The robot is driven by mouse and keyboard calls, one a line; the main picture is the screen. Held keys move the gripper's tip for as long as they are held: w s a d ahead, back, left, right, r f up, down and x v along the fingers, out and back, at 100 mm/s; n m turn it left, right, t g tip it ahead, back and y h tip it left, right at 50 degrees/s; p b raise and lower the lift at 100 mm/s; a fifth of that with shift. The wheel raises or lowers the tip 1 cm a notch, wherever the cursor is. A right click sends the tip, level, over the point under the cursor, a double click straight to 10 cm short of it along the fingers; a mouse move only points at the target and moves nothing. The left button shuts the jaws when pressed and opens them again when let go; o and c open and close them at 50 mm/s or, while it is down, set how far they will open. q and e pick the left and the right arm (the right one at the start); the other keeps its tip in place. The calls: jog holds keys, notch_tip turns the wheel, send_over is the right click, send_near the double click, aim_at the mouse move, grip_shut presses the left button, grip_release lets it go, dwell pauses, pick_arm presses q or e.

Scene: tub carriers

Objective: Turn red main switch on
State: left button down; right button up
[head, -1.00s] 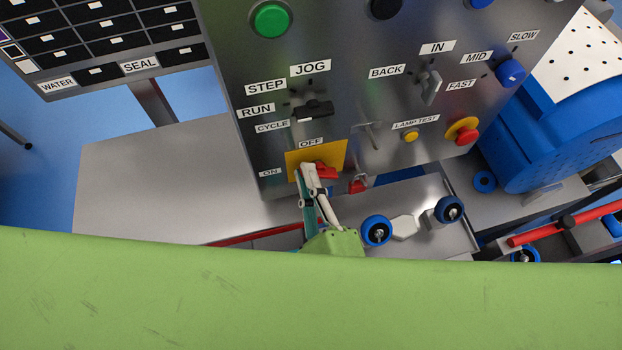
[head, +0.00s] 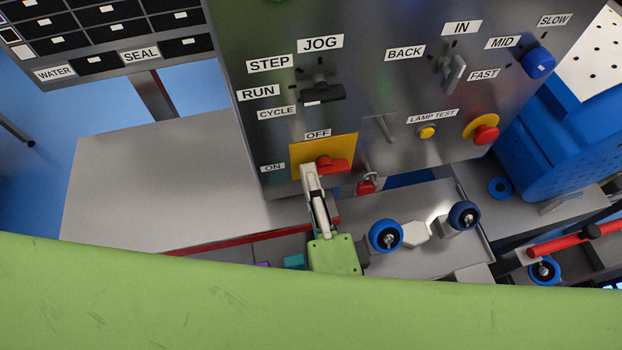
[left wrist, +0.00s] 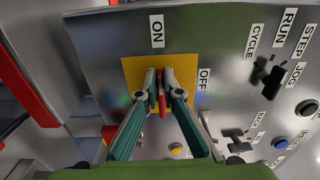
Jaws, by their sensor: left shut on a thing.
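The red main switch (head: 334,165) is a red handle on a yellow plate (head: 342,148) low on the grey panel. The OFF label (head: 317,134) is above the plate and the ON label (head: 272,167) is to its left. My left gripper (head: 308,172) is at the plate's left part. In the left wrist view, my left gripper (left wrist: 162,92) is shut on the red handle (left wrist: 161,98), one finger on each side. There the handle lies along the direction toward the ON label (left wrist: 157,31), with the OFF label (left wrist: 203,79) to the side. The fingers partly hide the handle.
A red padlock (head: 366,187) hangs just right below the plate. A black selector (head: 323,93), a yellow lamp-test button (head: 427,132) and a red mushroom button (head: 486,136) are on the same panel. Blue wheels (head: 386,236) are below.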

dwell(0.3)
pick_arm(q)
jog(key=c, duration=2.2)
grip_release()
jog(key=shift+w, duration=0.1)
